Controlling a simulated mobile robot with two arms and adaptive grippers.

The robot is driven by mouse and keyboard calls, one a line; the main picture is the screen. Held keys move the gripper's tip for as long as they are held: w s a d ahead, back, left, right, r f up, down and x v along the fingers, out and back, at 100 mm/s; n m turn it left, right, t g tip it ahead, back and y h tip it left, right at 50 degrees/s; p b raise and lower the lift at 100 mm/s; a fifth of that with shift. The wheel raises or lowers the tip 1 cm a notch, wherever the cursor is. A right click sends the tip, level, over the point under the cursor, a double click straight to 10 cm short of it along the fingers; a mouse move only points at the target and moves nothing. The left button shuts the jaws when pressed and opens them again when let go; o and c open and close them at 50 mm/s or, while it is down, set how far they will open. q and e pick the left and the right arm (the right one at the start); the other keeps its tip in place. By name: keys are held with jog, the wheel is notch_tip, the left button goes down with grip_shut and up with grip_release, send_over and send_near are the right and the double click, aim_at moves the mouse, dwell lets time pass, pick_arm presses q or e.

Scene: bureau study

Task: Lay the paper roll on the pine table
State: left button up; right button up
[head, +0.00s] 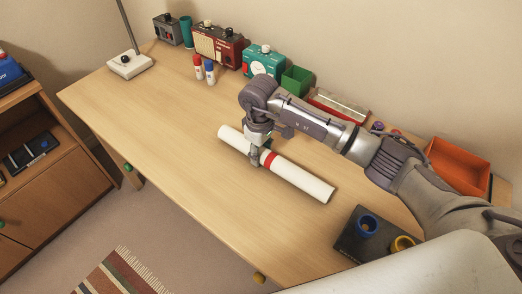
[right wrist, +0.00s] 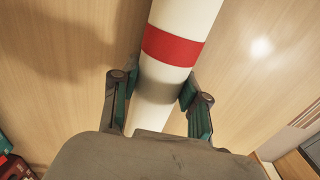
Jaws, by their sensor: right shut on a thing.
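The paper roll (head: 303,182) is a long white tube with a red band, and it also shows in the right wrist view (right wrist: 190,14). It lies level at or just above the pine table (head: 160,130); I cannot tell whether it touches the top. My right gripper (head: 257,158) reaches down onto the roll left of the red band. In the right wrist view its two fingers (right wrist: 158,108) stand on either side of the roll, shut on it. My left gripper is not in view.
Along the back edge stand a teal device (head: 263,62), a red device (head: 218,46), a green box (head: 297,80) and an orange tray (head: 458,167). Two small bottles (head: 204,69) stand before them. A dark holder (head: 372,236) is near the right end. The table's left and front are clear.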

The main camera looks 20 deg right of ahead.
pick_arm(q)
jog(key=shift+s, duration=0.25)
pick_arm(e)
jog(key=shift+f, duration=0.15)
jog(key=o, duration=1.1)
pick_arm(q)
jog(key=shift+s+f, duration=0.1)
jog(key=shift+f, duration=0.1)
pick_arm(e)
jog(key=shift+o, duration=0.2)
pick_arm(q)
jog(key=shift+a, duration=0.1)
pick_arm(e)
jog(key=shift+r, duration=0.6)
pick_arm(q)
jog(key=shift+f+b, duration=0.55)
jog(key=shift+b, duration=0.15)
pick_arm(e)
notch_tip(320, 180, up, 11)
jog(key=shift+a, duration=0.15)
jog(key=shift+s, duration=0.1)
